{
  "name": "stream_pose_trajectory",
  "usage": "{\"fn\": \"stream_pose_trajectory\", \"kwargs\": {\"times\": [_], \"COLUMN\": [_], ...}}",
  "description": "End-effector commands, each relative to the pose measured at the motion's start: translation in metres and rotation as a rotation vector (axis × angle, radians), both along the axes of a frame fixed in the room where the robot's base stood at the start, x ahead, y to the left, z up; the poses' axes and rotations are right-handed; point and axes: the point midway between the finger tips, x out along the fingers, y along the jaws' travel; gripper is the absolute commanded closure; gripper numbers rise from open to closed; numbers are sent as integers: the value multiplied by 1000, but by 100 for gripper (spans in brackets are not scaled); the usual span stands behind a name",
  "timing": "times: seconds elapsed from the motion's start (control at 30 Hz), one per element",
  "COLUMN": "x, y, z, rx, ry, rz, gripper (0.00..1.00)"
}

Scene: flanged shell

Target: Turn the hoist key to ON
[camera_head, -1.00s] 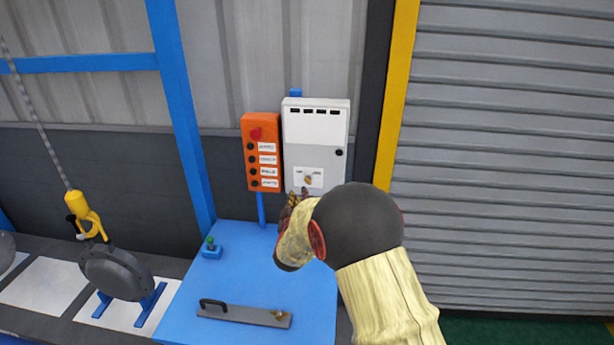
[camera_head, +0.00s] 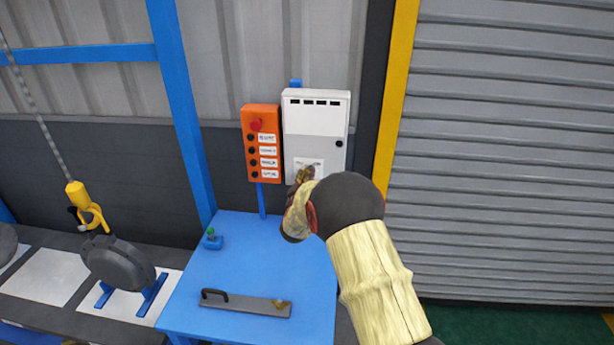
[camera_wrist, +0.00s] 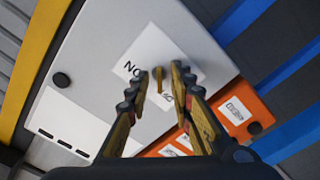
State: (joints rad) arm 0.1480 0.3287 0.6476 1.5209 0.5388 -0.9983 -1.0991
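The white control box (camera_head: 312,125) hangs on the wall above the blue table. The brass hoist key (camera_wrist: 158,76) sits on the box's white label plate (camera_wrist: 143,50). In the wrist view the label's ON lettering (camera_wrist: 130,69) shows upside down, and the other lettering is partly hidden by my fingers. My gripper (camera_wrist: 165,82) is open, with one fingertip on either side of the key. A gap shows beside the key; I cannot tell whether either finger touches it. In the head view my gripper (camera_head: 303,176) is in front of the box's lower part and hides the key.
An orange button box (camera_head: 262,145) with a red button is close beside the white box on the left. A grey bar with a handle (camera_head: 245,305) and a small green-topped blue part (camera_head: 212,240) lie on the blue table (camera_head: 255,265). A yellow hoist hook (camera_head: 85,205) hangs at left.

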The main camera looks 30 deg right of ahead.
Motion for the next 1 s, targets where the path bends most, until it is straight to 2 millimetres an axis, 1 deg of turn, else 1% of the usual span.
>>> {"fn": "stream_pose_trajectory", "kwargs": {"times": [0.13, 0.5, 1.0], "x": [0, 0, 0], "y": [0, 0, 0], "z": [0, 0, -1], "rx": [0, 0, 3], "ry": [0, 0, -1], "rz": [0, 0, 1], "gripper": [78, 99, 100]}}
